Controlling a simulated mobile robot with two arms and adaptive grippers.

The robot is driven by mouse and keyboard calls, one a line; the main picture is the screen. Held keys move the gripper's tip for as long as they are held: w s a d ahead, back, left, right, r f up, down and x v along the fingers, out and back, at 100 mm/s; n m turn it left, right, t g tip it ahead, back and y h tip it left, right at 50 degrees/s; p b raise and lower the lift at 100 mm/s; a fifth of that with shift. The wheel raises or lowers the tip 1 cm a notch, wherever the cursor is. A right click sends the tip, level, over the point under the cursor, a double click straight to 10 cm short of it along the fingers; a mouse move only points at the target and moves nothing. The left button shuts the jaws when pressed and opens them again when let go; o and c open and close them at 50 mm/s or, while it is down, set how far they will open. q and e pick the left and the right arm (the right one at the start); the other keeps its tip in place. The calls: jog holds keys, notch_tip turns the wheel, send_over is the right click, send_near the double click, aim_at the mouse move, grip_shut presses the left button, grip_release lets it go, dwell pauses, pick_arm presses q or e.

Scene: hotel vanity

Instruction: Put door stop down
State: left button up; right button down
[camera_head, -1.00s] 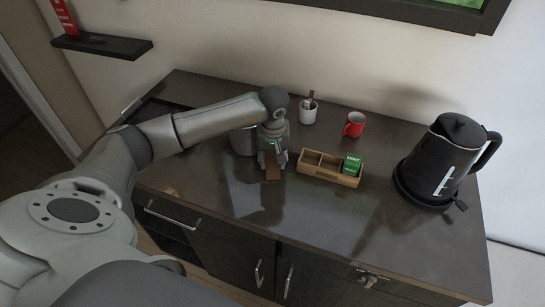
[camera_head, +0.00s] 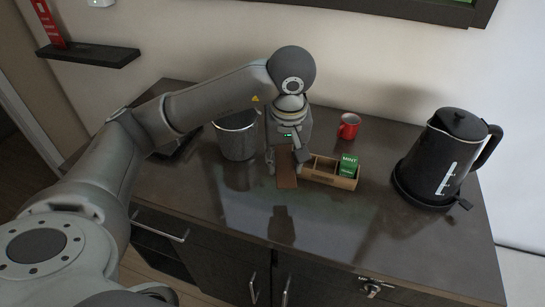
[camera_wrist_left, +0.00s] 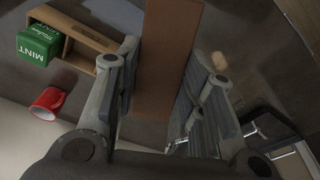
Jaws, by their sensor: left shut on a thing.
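The door stop is a flat brown wedge-like block (camera_head: 286,168). My left gripper (camera_head: 285,160) is shut on it and points down at the dark vanity top (camera_head: 330,225), just left of the wooden organizer. In the left wrist view the brown door stop (camera_wrist_left: 168,55) sits between the two fingers. A reflection shows below it in the head view; I cannot tell whether its lower end touches the top. My right gripper does not show.
The wooden organizer (camera_head: 318,179) holds a green mint box (camera_head: 348,165). A red mug (camera_head: 349,126) stands behind it, a black kettle (camera_head: 447,155) at right. A metal bin (camera_head: 236,138) stands left of the gripper. The front middle of the top is clear.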

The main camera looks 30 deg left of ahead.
aim_at(290, 177)
pick_arm(q)
jog(key=shift+s+d+r, duration=0.35)
jog(key=shift+d+r, duration=0.05)
jog(key=shift+d, duration=0.2)
jog(key=shift+s+d+r, duration=0.3)
jog(key=shift+s+d, duration=0.2)
jog(key=shift+d, duration=0.1)
jog(key=m, duration=0.1)
jog(key=s+m, duration=0.1)
jog(key=shift+d+f+m, duration=0.3)
jog(key=shift+f, duration=0.1)
jog(key=s+m, duration=0.1)
jog(key=m, duration=0.1)
jog(key=s+d+f+m+h, duration=0.1)
jog(key=m, duration=0.1)
jog(key=shift+s+d+m, duration=0.15)
jog(key=shift+s+m, duration=0.05)
jog(key=shift+m, duration=0.1)
